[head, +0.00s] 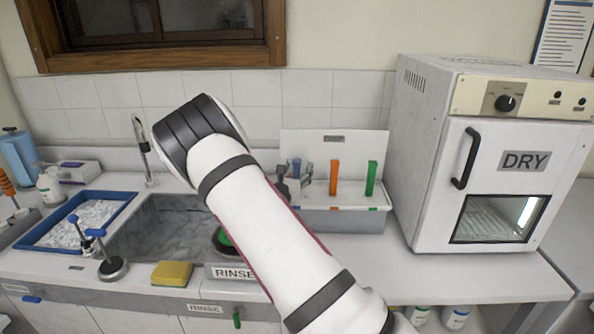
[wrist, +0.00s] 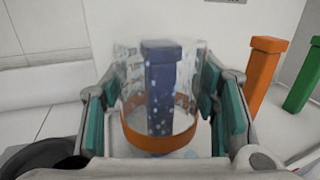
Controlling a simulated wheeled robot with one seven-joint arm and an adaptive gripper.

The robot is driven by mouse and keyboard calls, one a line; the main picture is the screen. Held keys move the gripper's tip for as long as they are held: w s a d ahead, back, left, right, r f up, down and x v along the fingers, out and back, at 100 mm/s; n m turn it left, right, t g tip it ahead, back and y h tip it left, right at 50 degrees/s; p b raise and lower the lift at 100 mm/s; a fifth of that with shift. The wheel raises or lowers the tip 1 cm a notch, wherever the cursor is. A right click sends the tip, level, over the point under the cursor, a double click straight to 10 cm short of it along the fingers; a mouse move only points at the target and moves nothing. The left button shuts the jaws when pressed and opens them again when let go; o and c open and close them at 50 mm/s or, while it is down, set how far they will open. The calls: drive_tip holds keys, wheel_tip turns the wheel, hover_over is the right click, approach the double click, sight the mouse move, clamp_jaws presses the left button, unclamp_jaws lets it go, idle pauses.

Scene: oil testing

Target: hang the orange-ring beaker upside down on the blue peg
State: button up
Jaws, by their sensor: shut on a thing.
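The orange-ring beaker (wrist: 132,136) is clear glass with an orange band, which is at the near, lower side in the wrist view. My gripper (wrist: 160,88) is shut on it, with green pads at its left and right sides. The blue peg (wrist: 161,75) shows through the glass, lined up with the beaker's middle. I cannot tell whether the beaker is around the peg or in front of it. In the head view, my gripper (head: 295,176) is at the blue peg (head: 297,164), mostly hidden behind my arm, and the beaker is hardly discernible.
An orange peg (head: 334,178) and a green peg (head: 371,178) stand to the right on the white rack (head: 350,143). The sink (head: 150,235), a blue tray (head: 120,203) and a yellow sponge (head: 172,274) are at the left. The DRY oven (head: 420,150) stands at the right.

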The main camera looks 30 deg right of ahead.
drive_tip(key=o, duration=1.2)
drive_tip(key=shift+o, duration=0.2)
drive_tip(key=r+v, duration=0.1)
drive_tip(key=v, duration=1.1)
drive_tip(key=s+d+r+m+g+y, duration=0.1)
drive_tip(key=s+d+r+m+g, duration=0.1)
drive_tip(key=s+r+m+g, duration=0.5)
drive_tip(key=s+d+r+m+g+y, duration=0.2)
drive_tip(key=s+m+g, duration=0.3)
drive_tip(key=s+m, duration=0.65)
drive_tip(key=s+a+r+m+t+y, duration=0.3)
drive_tip(key=s+a+y, duration=0.2)
drive_tip(key=s+a, duration=0.2)
drive_tip(key=s+a+r+m+t+y, duration=0.2)
drive_tip(key=s+a+r+m+y, duration=0.2)
drive_tip(key=a, duration=0.8)
drive_tip(key=s+y, duration=0.2)
drive_tip(key=s, duration=0.2)
drive_tip(key=shift+s+t, duration=0.15)
drive_tip(key=shift+t, duration=0.25)
